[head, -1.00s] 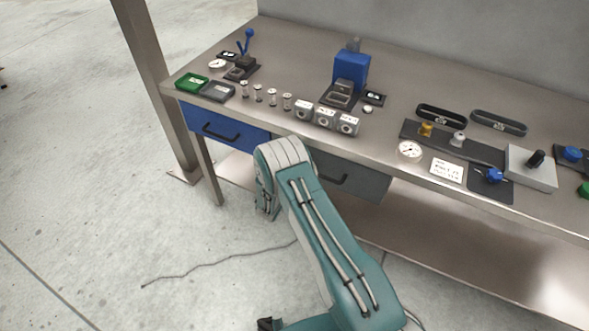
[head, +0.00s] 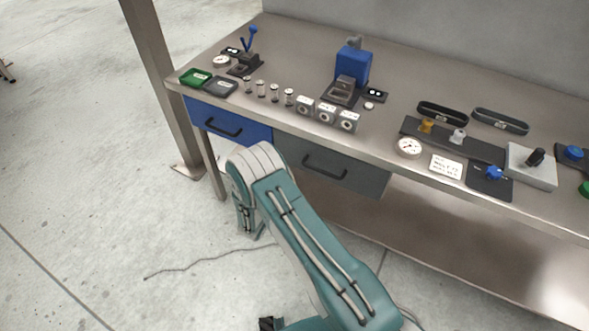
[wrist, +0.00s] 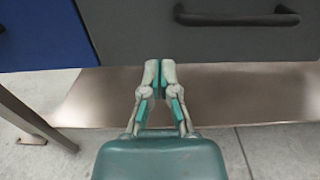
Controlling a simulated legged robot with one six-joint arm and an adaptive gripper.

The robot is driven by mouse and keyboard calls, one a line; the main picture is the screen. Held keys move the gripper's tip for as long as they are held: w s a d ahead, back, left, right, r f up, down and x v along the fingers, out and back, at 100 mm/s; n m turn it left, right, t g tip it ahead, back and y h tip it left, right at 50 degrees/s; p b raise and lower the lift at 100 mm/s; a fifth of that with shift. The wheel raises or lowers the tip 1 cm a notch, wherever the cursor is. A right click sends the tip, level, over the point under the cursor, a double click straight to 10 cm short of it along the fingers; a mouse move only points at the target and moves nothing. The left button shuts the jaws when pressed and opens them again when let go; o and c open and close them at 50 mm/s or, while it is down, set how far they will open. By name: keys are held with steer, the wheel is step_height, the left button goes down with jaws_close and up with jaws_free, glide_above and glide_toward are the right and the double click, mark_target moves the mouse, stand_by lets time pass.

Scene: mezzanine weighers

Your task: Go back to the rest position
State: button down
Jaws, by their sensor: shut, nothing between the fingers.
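My gripper (wrist: 160,75) is shut and empty in the wrist view, its fingertips together. In that view it is below the grey drawer front (wrist: 150,30) and over the lower shelf (wrist: 225,95); I cannot tell whether it is apart from the drawer. In the head view my gripper is hidden behind my own arm, which is bent in front of the bench. Both the blue drawer (head: 228,121) and the grey drawer (head: 325,166) look closed.
A bench leg (head: 213,165) stands left of my arm.

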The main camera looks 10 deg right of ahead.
steer(key=v, duration=0.4)
steer(key=shift+s+a, duration=0.1)
steer(key=shift+s, duration=0.05)
steer(key=s+d+r+m+g, duration=0.3)
steer(key=d+r+m+g, duration=0.15)
steer(key=r, duration=0.35)
steer(key=s+d+r+m+g+h, duration=0.1)
steer(key=s+d+r+m+g, duration=0.25)
steer(key=r+m, duration=0.35)
steer(key=s+d+r+m+g, duration=0.2)
steer(key=d+r+m+g, duration=0.25)
steer(key=r, duration=0.45)
steer(key=s+a+r+m+t+y, duration=0.1)
steer(key=s+r+m+t+y, duration=0.1)
steer(key=s+r+m+y, duration=0.4)
steer(key=s+a+r+m+t+y, duration=0.2)
steer(key=s+r+m+y, duration=0.4)
steer(key=s, duration=0.9)
steer(key=shift+v, duration=1.25)
